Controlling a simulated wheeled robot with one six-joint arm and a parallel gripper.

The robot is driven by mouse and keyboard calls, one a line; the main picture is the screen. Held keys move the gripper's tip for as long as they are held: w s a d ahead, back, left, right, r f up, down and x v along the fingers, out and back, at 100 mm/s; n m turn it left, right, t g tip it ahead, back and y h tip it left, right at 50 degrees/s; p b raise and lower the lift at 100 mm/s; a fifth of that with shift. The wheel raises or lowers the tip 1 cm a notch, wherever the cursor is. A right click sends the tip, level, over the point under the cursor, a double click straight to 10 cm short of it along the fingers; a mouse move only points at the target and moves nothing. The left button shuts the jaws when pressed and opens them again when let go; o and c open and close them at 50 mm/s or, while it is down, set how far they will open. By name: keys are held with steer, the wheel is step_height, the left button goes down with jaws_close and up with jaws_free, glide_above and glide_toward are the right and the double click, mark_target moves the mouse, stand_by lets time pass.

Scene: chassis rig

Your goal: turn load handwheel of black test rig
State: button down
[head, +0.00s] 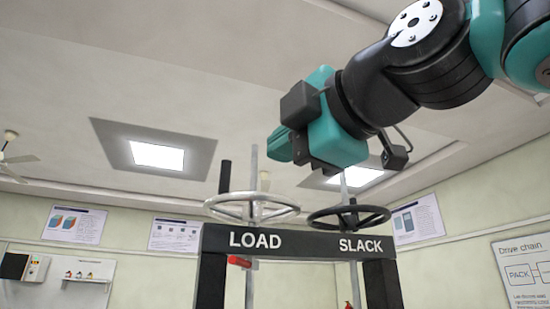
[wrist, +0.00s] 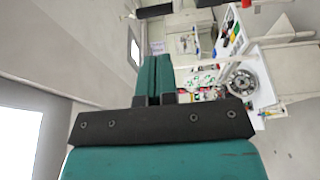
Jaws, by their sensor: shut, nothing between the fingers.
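The black test rig (head: 212,262) shows in the head view, with a crossbar lettered LOAD at left and SLACK at right. The load handwheel (head: 235,213) is a silver spoked wheel above the word LOAD, with a dark upright handle (head: 225,178) on its left rim. A black slack handwheel (head: 372,217) sits above the word SLACK. My gripper (head: 280,147) is above the load handwheel, pointing left, apart from its rim. In the wrist view my gripper (wrist: 154,72) has its teal fingers together with nothing between them. Neither handwheel can be made out in the wrist view.
Thin upright screws (head: 254,165) rise through both wheels, the load one close to my fingertips. A red part (head: 242,261) hangs under the crossbar. The wrist view shows a cluttered white bench (wrist: 260,75) farther off. Space left of the handle is clear.

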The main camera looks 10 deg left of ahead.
mark_target(227, 182)
steer(key=p+x, duration=0.5)
steer(key=x, duration=0.5)
steer(key=shift+w+r, duration=0.15)
steer(key=shift+w, duration=0.05)
steer(key=shift+w+a+f+p, duration=0.2)
steer(key=shift+w+a+p, duration=0.3)
steer(key=shift+a, duration=0.2)
steer(key=shift+w+a, duration=0.25)
steer(key=shift+a, duration=0.1)
